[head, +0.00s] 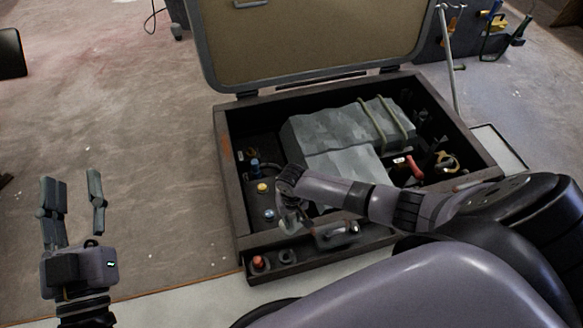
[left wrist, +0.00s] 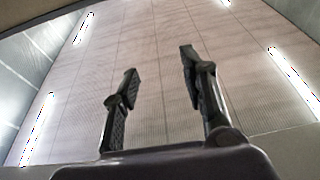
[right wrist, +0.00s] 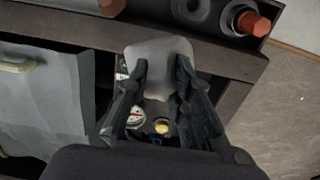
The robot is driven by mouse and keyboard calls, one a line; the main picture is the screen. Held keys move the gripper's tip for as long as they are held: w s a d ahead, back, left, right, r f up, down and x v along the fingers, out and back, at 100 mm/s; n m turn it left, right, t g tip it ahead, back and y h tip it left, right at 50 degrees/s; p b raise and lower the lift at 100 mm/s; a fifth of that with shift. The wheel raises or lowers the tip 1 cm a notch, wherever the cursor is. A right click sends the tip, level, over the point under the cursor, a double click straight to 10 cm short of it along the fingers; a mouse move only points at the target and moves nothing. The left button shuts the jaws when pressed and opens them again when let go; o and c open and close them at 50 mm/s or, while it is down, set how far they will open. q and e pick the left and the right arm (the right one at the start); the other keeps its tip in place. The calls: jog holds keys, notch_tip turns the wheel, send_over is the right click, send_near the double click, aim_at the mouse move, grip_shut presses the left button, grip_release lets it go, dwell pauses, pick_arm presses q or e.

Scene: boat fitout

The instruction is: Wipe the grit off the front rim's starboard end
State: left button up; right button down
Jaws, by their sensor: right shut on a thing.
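The front rim (head: 249,241) is the dark near edge of the open hatch box, and it also shows in the right wrist view (right wrist: 225,62). My right gripper (right wrist: 162,85) is shut on a pale grey pad (right wrist: 160,58), which overlaps the rim in that view; I cannot tell whether they touch. In the head view my right gripper (head: 291,208) is over the box's near-left part, and my right arm hides much of the rim's right part. I cannot make out grit on the rim. My left gripper (head: 73,205) is open and empty, left of the box.
The raised lid (head: 310,40) stands behind the box. Inside are a grey covered block (head: 335,135), a red-handled tool (head: 414,168) and several coloured caps. A narrow front tray holds a red knob (head: 258,262). The floor (head: 130,130) left of the box is clear.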

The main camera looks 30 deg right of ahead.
jog(key=shift+r+p, duration=0.85)
jog(key=shift+p, duration=0.1)
jog(key=shift+r+p, duration=0.35)
jog(key=shift+p, duration=0.05)
pick_arm(q)
jog(key=s+a+f+g+y, duration=0.1)
jog(key=a+f+g, duration=0.1)
jog(key=f+g, duration=0.2)
jog(key=s+a+f+g+y, duration=0.2)
jog(key=f+g, duration=0.3)
jog(key=f, duration=0.6)
jog(key=shift+s+f+g+p, duration=0.15)
jog(key=shift+s+g+p, duration=0.15)
jog(key=shift+p, duration=0.1)
pick_arm(e)
jog(key=shift+r, duration=0.35)
pick_arm(q)
jog(key=shift+a, duration=0.1)
